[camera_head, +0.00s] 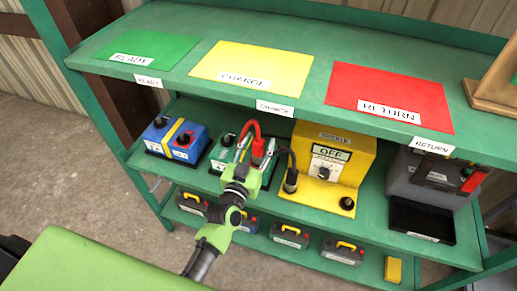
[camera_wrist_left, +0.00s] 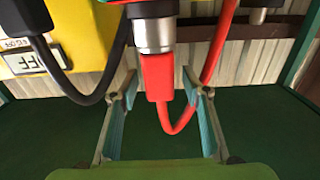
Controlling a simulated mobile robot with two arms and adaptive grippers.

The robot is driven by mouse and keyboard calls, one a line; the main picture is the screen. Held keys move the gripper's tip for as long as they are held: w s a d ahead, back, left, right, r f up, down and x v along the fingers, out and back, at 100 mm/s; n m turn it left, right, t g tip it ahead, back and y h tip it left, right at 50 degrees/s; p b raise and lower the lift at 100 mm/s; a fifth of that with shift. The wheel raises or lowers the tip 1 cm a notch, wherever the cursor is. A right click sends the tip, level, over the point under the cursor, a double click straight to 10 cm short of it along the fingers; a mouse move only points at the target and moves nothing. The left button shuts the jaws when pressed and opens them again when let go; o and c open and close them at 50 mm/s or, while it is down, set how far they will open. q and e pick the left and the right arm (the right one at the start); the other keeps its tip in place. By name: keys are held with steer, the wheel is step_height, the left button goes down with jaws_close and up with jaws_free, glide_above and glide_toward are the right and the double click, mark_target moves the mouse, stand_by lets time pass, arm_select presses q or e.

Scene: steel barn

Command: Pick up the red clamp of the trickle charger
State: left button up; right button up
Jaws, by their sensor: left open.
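The red clamp (camera_head: 258,148) stands at the green battery (camera_head: 224,152) on the middle shelf, left of the yellow charger (camera_head: 327,160) whose sign reads OFF. In the left wrist view the red clamp (camera_wrist_left: 158,78) hangs below a silver collar, with its red cable looping beside it. My left gripper (camera_head: 258,163) is at the clamp, partly hidden by its own wrist in the head view. In the wrist view its fingers (camera_wrist_left: 160,90) are apart, one on each side of the clamp, with gaps visible. The black clamp (camera_head: 291,180) is by the charger. My right gripper is not in view.
A blue battery (camera_head: 176,140) stands left and a grey unit with a black tray (camera_head: 422,220) stands right. The top shelf with green, yellow and red mats (camera_head: 245,65) overhangs this shelf.

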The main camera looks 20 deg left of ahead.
arm_select(q)
jaws_close()
steer(key=shift+r, duration=0.1)
